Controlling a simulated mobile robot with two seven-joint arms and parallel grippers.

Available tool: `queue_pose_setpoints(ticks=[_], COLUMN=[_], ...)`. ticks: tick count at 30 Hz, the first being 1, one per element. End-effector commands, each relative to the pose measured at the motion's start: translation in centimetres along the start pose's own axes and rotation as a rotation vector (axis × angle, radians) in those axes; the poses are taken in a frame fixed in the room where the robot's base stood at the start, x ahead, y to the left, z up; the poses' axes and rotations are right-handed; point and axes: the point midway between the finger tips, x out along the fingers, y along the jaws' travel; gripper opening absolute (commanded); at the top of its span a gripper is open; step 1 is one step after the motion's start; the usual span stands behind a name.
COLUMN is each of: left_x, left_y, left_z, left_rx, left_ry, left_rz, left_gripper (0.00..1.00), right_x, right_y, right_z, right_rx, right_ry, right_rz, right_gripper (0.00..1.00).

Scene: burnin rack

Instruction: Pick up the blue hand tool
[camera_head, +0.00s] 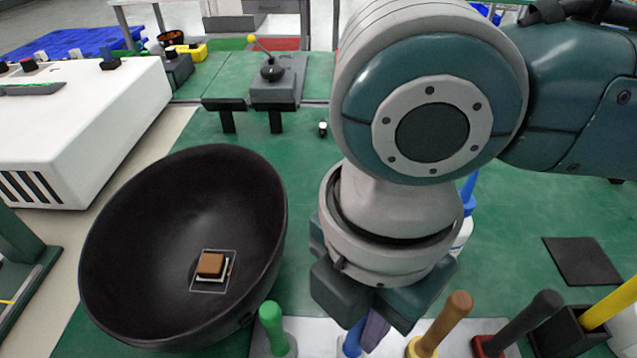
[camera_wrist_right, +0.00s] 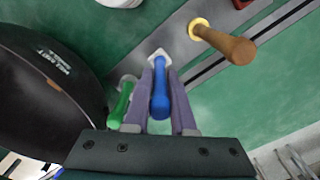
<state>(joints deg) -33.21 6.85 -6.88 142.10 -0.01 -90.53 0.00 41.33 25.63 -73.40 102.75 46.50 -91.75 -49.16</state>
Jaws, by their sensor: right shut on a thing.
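The blue hand tool (camera_head: 352,339) stands upright in the row at the front, mostly hidden behind my right gripper in the head view. My right gripper (camera_head: 366,335) comes down from above onto it. In the right wrist view the blue handle (camera_wrist_right: 160,98) lies between the two purple-grey fingers (camera_wrist_right: 160,75), which are shut on it. The tool's base is by a pale square mount on the grey strip. My left gripper is in neither view.
A green-handled tool (camera_head: 273,328) stands close left of the blue one. A brown-handled tool (camera_head: 447,320) and a dark-handled tool (camera_head: 525,322) stand to the right. A large black bowl (camera_head: 185,190) holds a small brown-topped block (camera_head: 211,264). A black pad (camera_head: 582,262) lies at right.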

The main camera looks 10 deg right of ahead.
Motion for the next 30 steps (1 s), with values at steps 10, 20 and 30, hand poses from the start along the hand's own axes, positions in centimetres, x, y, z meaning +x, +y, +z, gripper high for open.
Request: queue_pose_setpoints(ticks=[10, 20, 30], left_x=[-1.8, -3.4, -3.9], left_y=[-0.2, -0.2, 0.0], left_z=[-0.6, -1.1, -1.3], left_rx=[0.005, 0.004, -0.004], left_ry=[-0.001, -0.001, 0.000], left_rz=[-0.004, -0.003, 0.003], left_gripper=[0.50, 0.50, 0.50], right_x=[-7.5, -16.6, -19.5], right_y=[0.2, 0.1, 0.0], right_z=[0.0, 0.0, 0.0], right_rx=[-0.002, -0.001, 0.000], right_ry=[0.000, 0.000, 0.000], right_rz=[0.008, 0.005, 0.000], right_gripper=[0.00, 0.00, 0.00])
